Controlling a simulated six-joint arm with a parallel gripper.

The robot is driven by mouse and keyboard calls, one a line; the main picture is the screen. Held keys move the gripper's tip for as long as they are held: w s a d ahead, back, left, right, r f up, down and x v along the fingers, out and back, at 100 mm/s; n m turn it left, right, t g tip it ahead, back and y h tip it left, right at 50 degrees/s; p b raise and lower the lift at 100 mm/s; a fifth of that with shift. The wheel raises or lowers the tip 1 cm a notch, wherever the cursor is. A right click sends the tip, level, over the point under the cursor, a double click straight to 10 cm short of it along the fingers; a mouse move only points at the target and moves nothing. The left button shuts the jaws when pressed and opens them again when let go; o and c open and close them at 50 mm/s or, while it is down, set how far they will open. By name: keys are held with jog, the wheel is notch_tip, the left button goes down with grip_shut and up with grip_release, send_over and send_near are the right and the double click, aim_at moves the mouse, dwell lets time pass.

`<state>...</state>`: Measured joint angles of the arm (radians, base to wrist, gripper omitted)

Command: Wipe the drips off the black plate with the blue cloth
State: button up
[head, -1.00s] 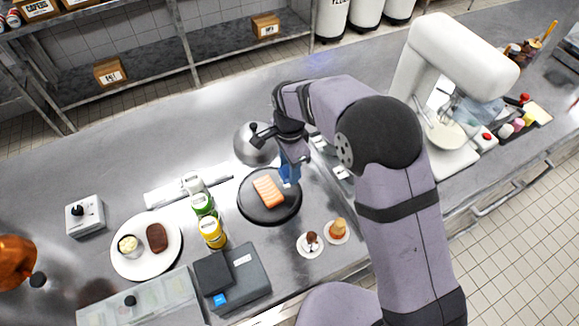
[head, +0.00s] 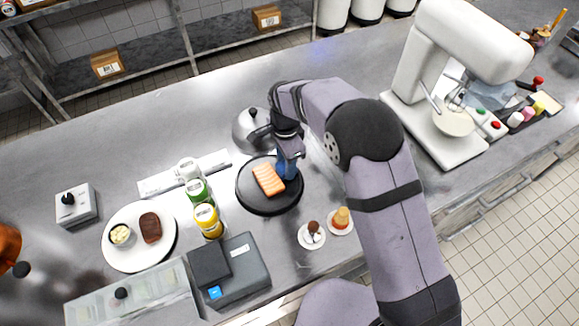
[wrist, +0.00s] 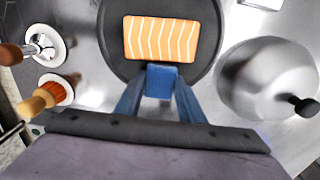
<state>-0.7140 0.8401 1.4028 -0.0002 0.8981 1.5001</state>
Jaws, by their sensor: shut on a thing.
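The black plate (head: 262,205) lies on the steel counter with a salmon fillet (head: 268,179) near its middle. The fillet also shows in the wrist view (wrist: 160,40), on the black plate (wrist: 112,38). My gripper (head: 287,166) is over the plate's right side in the head view. It is shut on the blue cloth (wrist: 160,81), which is bunched between the fingers close to the fillet's edge. I cannot tell whether the cloth touches the plate. No drips can be made out; part of the plate is hidden by my gripper.
A silver dome lid (head: 248,128) stands behind the plate. Bottles, including a green one (head: 197,190) and a yellow one (head: 208,221), stand left of it. A scale-like box (head: 240,272) is at the front.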

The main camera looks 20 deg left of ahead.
jog(key=shift+w+a, duration=1.25)
jog(key=shift+a, duration=0.3)
jog(key=shift+s+d, duration=1)
jog(key=shift+d, duration=0.15)
jog(key=shift+s+d, duration=0.95)
jog(key=shift+d, duration=0.2)
jog(key=shift+s+d+r, duration=0.15)
jog(key=shift+d, duration=0.05)
notch_tip(320, 180, up, 8)
jog(key=p, duration=0.5)
